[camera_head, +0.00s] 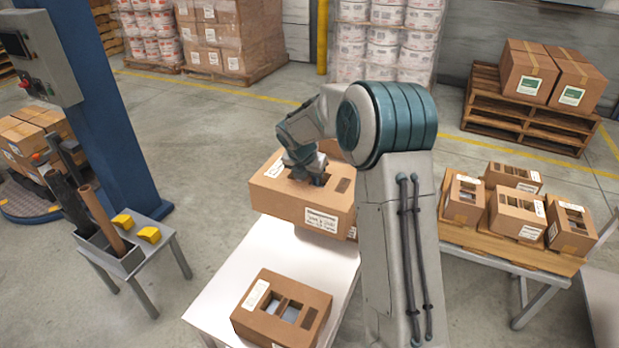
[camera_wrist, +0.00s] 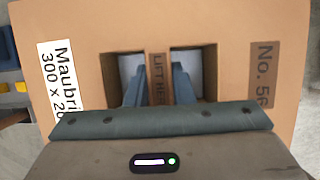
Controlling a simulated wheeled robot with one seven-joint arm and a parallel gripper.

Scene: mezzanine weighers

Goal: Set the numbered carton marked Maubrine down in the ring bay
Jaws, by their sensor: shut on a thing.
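The brown carton marked Maubrine (camera_head: 269,196) is at the back of the white table. In the wrist view its top (camera_wrist: 225,22) shows a label reading "Maubri", "300 x 20", and a print "No. 56", cut off. My gripper (camera_wrist: 159,82) has its fingers in the two top openings, shut on the "LIFT HERE" strip between them. In the head view my gripper (camera_head: 312,176) is over the carton's top. I cannot tell whether the carton's underside touches anything. I cannot make out a ring bay in either view.
Another carton (camera_head: 278,335) with two openings stands on the white table's (camera_head: 228,283) near end. Several cartons stand on a wooden-topped table (camera_head: 500,250) at right. A small stand (camera_head: 165,238) with yellow blocks and tubes is at left. Floor between stand and white table is clear.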

